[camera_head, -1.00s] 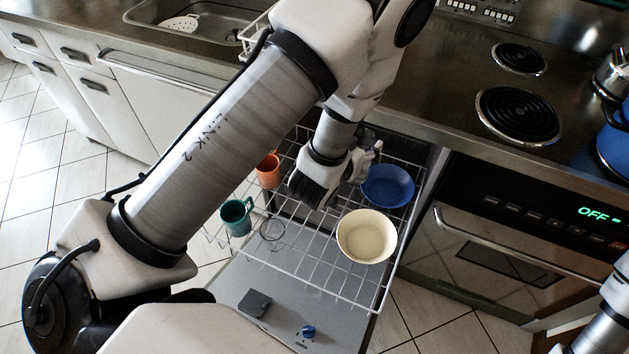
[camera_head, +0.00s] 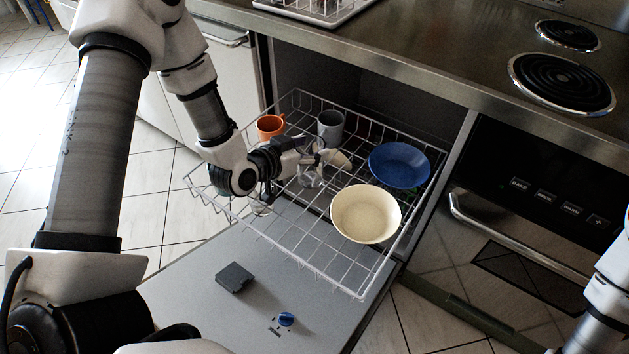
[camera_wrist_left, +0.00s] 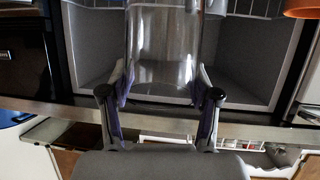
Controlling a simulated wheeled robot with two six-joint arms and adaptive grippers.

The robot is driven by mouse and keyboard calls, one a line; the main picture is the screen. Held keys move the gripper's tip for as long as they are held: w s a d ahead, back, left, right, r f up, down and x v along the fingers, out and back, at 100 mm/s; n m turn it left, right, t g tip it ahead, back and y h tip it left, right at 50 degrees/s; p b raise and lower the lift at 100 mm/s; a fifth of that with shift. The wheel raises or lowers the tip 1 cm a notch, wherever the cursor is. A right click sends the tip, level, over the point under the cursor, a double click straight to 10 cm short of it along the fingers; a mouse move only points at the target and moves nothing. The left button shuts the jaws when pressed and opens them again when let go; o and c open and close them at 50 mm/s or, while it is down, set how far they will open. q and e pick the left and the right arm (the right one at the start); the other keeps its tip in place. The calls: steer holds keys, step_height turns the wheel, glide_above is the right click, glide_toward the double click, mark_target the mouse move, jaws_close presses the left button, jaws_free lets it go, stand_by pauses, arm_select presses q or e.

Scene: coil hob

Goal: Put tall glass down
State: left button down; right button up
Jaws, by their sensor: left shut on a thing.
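The tall glass (camera_wrist_left: 163,45) is clear and fills the upper middle of the left wrist view. My left gripper (camera_head: 318,160) is shut on it, with one finger on each side in the wrist view. In the head view the gripper is low over the middle of the white wire dish rack (camera_head: 262,236), and the glass there is faint and partly hidden. I cannot tell whether its base touches the rack. Only part of my right arm shows at the right edge; its gripper is out of view.
A cream bowl (camera_head: 366,213) and a blue bowl (camera_head: 399,165) stand in the rack to the right of the gripper. An orange cup (camera_head: 270,127) and a grey cup (camera_head: 331,127) stand behind it. The open dishwasher door (camera_head: 190,290) lies below; the oven handle (camera_head: 520,245) is at right.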

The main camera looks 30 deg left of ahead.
mark_target(300, 172)
arm_select(q)
step_height(300, 172, down, 7)
steer(key=shift+w+r+b, duration=0.1)
steer(key=shift+b, duration=0.4)
steer(key=shift+c, duration=1.2)
jaws_free()
steer(key=shift+f, duration=0.2)
steer(key=shift+r, duration=0.15)
steer(key=shift+s+a+r, duration=0.15)
steer(key=shift+s, duration=0.1)
steer(key=p+v, duration=0.3)
steer(key=v, duration=0.8)
steer(key=shift+s, duration=0.25)
steer(key=shift+r, duration=0.15)
